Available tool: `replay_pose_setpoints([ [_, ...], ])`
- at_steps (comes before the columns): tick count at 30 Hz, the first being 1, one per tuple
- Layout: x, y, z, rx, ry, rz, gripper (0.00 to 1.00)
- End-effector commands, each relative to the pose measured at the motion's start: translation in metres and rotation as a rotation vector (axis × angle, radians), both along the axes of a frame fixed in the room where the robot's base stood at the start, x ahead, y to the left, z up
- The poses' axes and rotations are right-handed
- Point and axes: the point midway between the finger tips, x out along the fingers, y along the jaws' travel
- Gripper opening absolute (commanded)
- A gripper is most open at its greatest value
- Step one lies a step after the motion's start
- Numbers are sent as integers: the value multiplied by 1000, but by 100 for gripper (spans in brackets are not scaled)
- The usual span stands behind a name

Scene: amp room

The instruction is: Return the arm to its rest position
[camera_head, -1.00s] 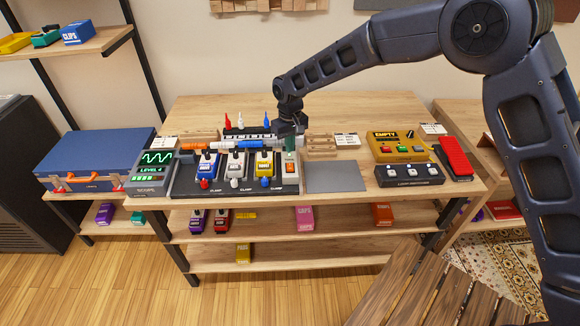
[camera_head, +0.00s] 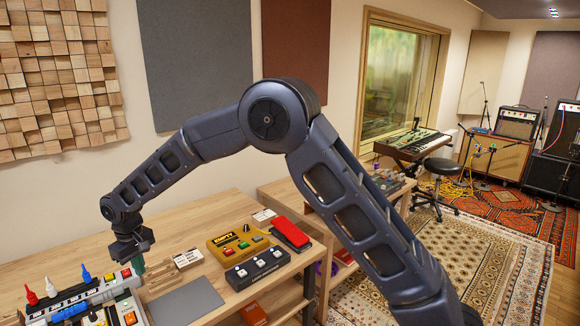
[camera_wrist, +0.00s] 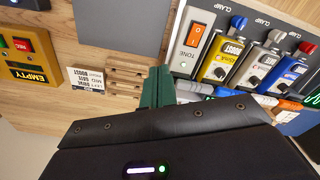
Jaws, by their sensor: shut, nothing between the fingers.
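My gripper (camera_head: 138,266) hangs above the bench at the lower left of the head view, at the end of my bent, outstretched arm. Its green fingers are together and empty in the wrist view (camera_wrist: 158,88). There they appear between the slotted wooden rack (camera_wrist: 125,75) and the pedal marked TONE (camera_wrist: 195,40). The fingers look clear of both, but their exact height is hard to tell. The head view shows the same wooden rack (camera_head: 172,276) just right of the gripper.
The yellow EMPTY box (camera_head: 238,240), a black footswitch unit (camera_head: 258,268) and a red pedal (camera_head: 291,232) stand on the bench right of the gripper. A grey mat (camera_head: 187,302) lies in front. A second bench, a stool (camera_head: 440,168) and open rug lie farther right.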

Motion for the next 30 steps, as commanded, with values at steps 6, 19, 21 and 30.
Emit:
replay_pose_setpoints([
  [6, 86, -77, 67, 39, -20, -131, 0],
  [19, 190, -259, 165, 100, -69, -379, 0],
  [21, 200, -291, 177, 108, -77, -420, 0],
  [30, 214, -425, 219, 144, -120, -593, 0],
])
